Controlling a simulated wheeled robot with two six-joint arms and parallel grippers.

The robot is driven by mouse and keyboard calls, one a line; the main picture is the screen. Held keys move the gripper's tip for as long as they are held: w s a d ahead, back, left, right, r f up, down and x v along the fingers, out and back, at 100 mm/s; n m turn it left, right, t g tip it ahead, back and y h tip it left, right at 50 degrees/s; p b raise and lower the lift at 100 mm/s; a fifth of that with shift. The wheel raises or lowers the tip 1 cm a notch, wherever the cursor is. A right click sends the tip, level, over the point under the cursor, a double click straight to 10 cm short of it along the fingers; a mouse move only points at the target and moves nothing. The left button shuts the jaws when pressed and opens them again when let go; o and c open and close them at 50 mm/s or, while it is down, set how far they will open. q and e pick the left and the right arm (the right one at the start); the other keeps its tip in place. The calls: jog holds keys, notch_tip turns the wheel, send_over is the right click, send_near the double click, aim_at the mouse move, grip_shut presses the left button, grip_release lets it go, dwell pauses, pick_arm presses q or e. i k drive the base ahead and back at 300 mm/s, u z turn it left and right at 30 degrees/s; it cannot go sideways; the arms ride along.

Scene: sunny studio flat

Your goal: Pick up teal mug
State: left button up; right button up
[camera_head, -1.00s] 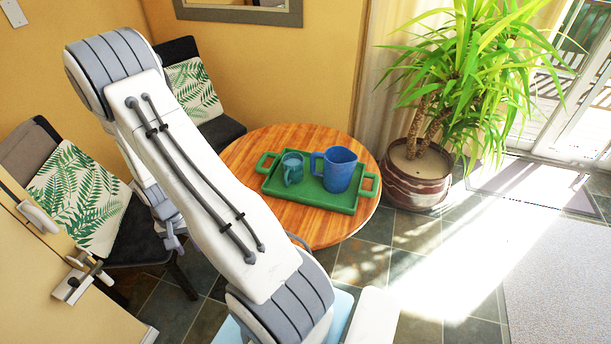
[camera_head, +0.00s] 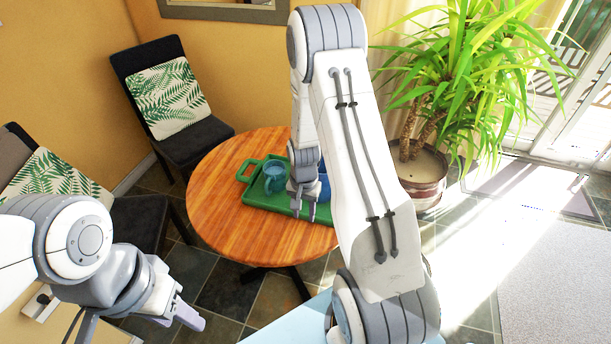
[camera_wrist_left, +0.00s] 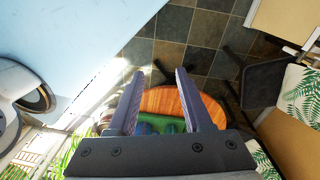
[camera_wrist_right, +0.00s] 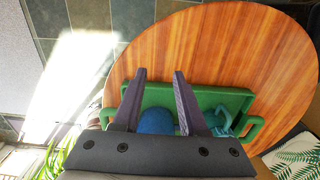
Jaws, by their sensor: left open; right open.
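The teal mug (camera_head: 274,178) stands upright on the green tray (camera_head: 258,197), on the round wooden table. In the right wrist view the teal mug (camera_wrist_right: 222,121) is right of the fingers, partly hidden by the right finger. A blue pitcher (camera_head: 324,187) stands beside it on the tray, mostly hidden by my right arm; it shows between the fingers in the right wrist view (camera_wrist_right: 157,121). My right gripper (camera_head: 303,211) is open and empty above the tray's near side, right of the mug. My left gripper (camera_head: 191,318) is open and empty, left of and nearer than the table.
The wooden table (camera_head: 220,205) is bare left of the tray. A dark chair with a leaf cushion (camera_head: 168,98) stands behind it, another cushioned chair (camera_head: 50,175) at the left. A potted plant (camera_head: 425,165) stands right of the table.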

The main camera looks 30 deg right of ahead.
aim_at(274, 170)
jog(key=z, duration=0.05)
jog(key=i, duration=1)
